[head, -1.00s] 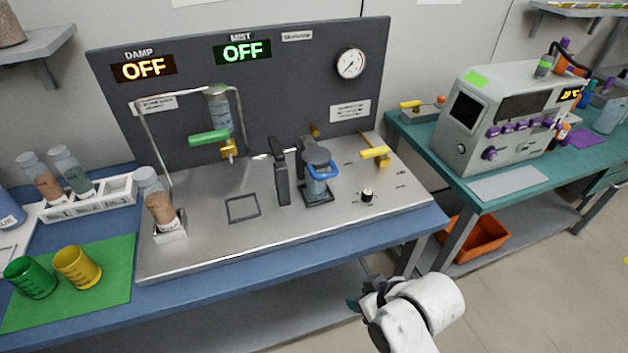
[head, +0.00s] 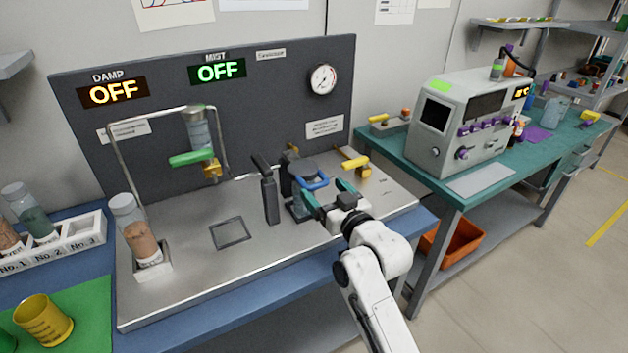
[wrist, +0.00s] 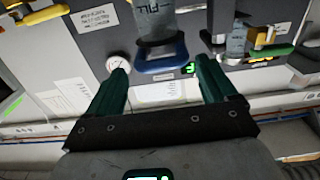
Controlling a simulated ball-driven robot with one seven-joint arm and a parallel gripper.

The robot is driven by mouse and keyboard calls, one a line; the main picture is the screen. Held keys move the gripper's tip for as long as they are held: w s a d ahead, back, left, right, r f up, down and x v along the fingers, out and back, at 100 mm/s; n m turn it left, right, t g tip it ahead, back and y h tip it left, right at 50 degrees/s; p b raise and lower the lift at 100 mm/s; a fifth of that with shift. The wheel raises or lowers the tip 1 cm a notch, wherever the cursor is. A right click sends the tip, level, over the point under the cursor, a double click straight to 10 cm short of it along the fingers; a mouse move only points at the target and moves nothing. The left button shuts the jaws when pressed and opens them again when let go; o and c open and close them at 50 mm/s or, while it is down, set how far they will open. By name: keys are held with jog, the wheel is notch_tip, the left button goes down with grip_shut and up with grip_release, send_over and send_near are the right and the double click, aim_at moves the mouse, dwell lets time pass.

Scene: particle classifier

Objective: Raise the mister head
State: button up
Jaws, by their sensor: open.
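The mister head seems to be the grey cylindrical unit with a blue handle (head: 313,181), standing upright on the steel deck right of centre. The blue handle also shows in the wrist view (wrist: 161,62), at top centre, with an upside-down label above it. My gripper (head: 328,193) is open, with green fingers reaching in from the right front of the handle. In the wrist view its fingertips (wrist: 162,70) lie either side of the handle, with gaps on both sides. I cannot tell how deep the handle is between them. The unit's lower front is partly hidden by my gripper.
A black upright lever (head: 269,193) stands just left of the unit. A yellow-handled valve (head: 355,163) is to its right. A bottle with a green-handled tap (head: 192,158) hangs at left.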

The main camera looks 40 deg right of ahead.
aim_at(320, 187)
jog(key=shift+x, duration=2.65)
jog(key=shift+c, duration=0.3)
